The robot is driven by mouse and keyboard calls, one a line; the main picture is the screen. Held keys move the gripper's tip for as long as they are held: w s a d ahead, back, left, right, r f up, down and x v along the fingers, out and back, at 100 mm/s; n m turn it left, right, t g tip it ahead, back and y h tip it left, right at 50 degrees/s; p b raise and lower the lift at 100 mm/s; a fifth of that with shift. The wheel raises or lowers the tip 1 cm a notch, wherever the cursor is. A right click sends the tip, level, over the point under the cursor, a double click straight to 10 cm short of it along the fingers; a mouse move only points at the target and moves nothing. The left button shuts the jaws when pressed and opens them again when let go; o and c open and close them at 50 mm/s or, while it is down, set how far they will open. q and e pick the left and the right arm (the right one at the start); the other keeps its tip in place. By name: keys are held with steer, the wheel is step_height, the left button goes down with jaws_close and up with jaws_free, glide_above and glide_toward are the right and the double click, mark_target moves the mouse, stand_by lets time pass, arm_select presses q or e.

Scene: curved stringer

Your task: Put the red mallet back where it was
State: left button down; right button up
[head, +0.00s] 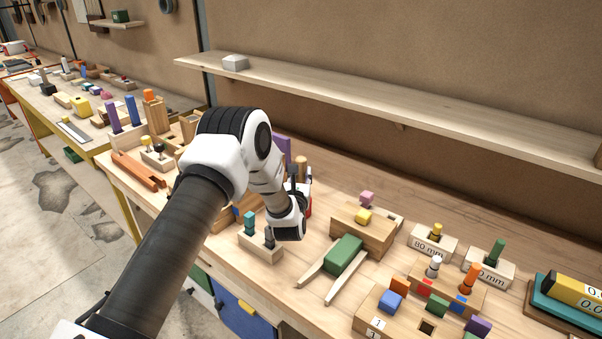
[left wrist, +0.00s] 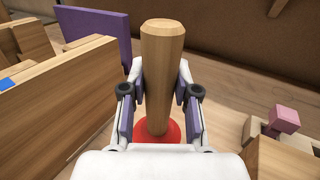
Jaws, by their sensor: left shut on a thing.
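The red mallet has a pale wooden handle (left wrist: 160,75) and a red head (left wrist: 155,133), both clear in the left wrist view. In the head view, the handle's top (head: 301,163) and a strip of red (head: 309,198) show behind my left gripper (head: 295,195). My left gripper is shut on the handle, a finger on each side, and it also shows in the left wrist view (left wrist: 160,85). The handle points up, with the red head below. I cannot tell whether the head touches the bench (head: 290,288). My right gripper is not in view.
A wooden block with a purple panel (left wrist: 95,28) stands left of the mallet. A green block with two wooden legs (head: 345,250) and a wooden block with a yellow piece (head: 362,232) lie right. A shelf (head: 400,105) runs behind.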

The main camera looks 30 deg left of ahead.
arm_select(q)
steer(key=shift+s+d+r, duration=0.1)
steer(key=shift+s+d, duration=0.05)
steer(key=shift+s, duration=0.05)
steer(key=shift+b, duration=0.3)
steer(key=c, duration=0.9)
jaws_free()
steer(key=shift+w+f, duration=0.1)
steer(key=shift+f, duration=0.1)
steer(key=shift+o, duration=0.2)
steer(key=shift+r, duration=0.1)
